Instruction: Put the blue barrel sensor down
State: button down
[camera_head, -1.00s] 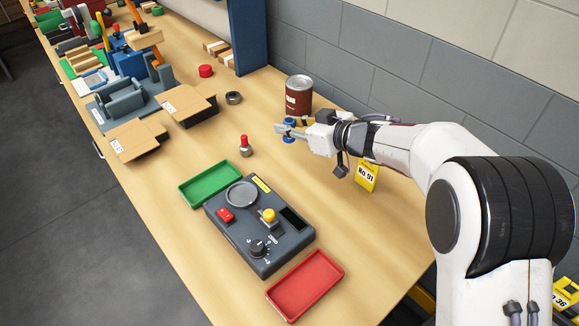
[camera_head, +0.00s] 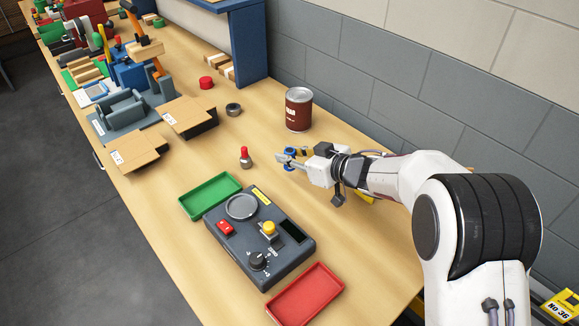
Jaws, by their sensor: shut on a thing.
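My gripper (camera_head: 284,159) is shut on the blue barrel sensor (camera_head: 290,152), above the bench area right of the small red-topped part. Blue shows above and below the fingers; its middle is hidden by them. The sensor looks upright. I cannot tell whether its lower end touches the bench.
The wooden bench (camera_head: 345,215) has bare surface in front of my gripper. A red-topped part (camera_head: 245,157) stands to the left, a brown can (camera_head: 298,110) behind. A grey control box (camera_head: 232,242) sits between a green tray (camera_head: 184,206) and a red tray (camera_head: 338,281).

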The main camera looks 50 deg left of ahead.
jog(key=shift+f, duration=0.25)
jog(key=shift+f, duration=1.9)
jog(key=shift+f, duration=0.1)
jog(key=c, duration=1.8)
grip_release()
jog(key=shift+c, duration=0.2)
jog(key=shift+v, duration=6)
